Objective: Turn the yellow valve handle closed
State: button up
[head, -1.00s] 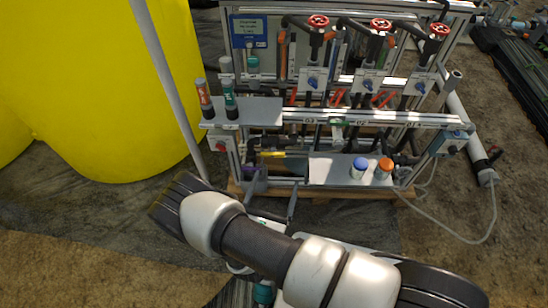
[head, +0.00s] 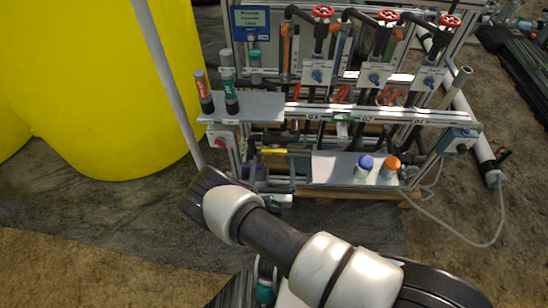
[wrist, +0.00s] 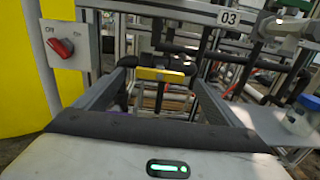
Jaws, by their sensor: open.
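The yellow valve handle (head: 273,151) is a short, level bar low on the left of the skid, under the front rail. In the wrist view the yellow handle (wrist: 160,75) lies crosswise ahead, in the gap between my fingertips. My gripper (wrist: 160,84) is open and empty, with one finger on each side of the picture. I see no contact, and how far the tips are from the handle is hard to judge. In the head view my gripper is small and partly hidden behind my arm. The valve body behind the handle is dark and partly hidden.
A grey box with a red rotary switch (wrist: 60,48) stands left of my gripper. A grey shelf (head: 330,168) with a blue-capped bottle (head: 363,167) and an orange-capped bottle (head: 389,168) is to the right. A yellow tank (head: 95,90) is at left.

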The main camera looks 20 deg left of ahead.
aim_at(274, 153)
jog(key=shift+b+x, duration=0.3)
jog(key=shift+x, duration=1.7)
jog(key=c, duration=1.1)
jog(key=shift+o, duration=0.2)
